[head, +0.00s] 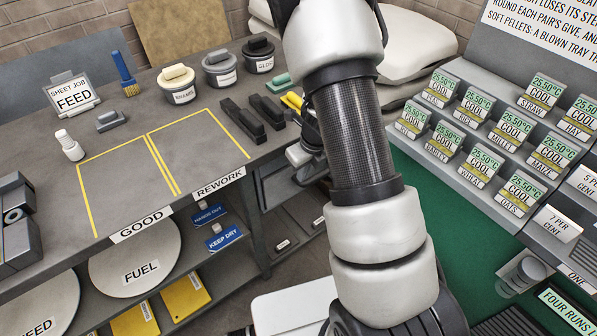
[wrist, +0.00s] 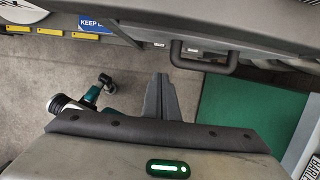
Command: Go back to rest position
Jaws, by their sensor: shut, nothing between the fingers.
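My gripper (wrist: 161,80) shows in the wrist view as two dark fingers closed together, with nothing between them. It hangs over the bare floor in front of the bench, apart from the dark drawer handle (wrist: 204,60) beyond it. In the head view my arm runs up through the middle of the picture. A dark and pale part shows behind it beside the bench edge, and the fingertips cannot be made out there.
The bench (head: 50,245) at left carries tubs, black blocks and yellow-outlined GOOD and REWORK areas. Labelled COOL displays (head: 513,130) stand at right above a green surface (head: 455,240). In the wrist view, a teal-and-black tool (wrist: 95,95) lies left of my fingers.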

